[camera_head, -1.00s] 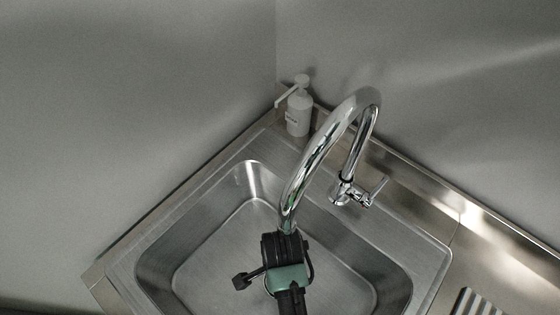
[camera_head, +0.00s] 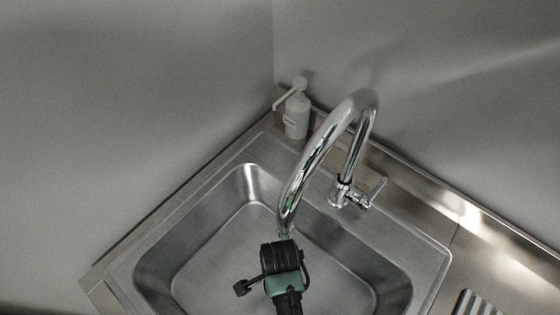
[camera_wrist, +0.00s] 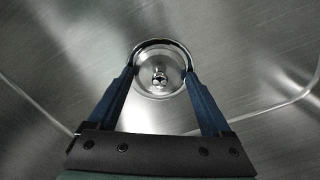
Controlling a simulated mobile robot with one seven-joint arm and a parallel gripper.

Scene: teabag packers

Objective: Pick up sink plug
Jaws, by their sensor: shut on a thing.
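The sink plug (camera_wrist: 158,92) is a round, shiny metal disc with a small knob in its middle, seen in the wrist view. My gripper (camera_wrist: 161,70) has its two blue fingers on the left and right sides of the plug, shut on it. The sink basin (camera_head: 215,235) is brushed steel, and my wrist is over it in the head view. The plug and fingertips are hidden there behind my wrist. I cannot tell whether the plug sits in the drain or is lifted clear.
A chrome tap (camera_head: 312,160) arches over the basin, its spout end very close to my wrist in the picture. Its lever (camera_head: 375,190) is at the right. A white soap dispenser (camera_head: 297,118) stands in the back corner. A ridged drainer (camera_head: 470,303) lies at lower right.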

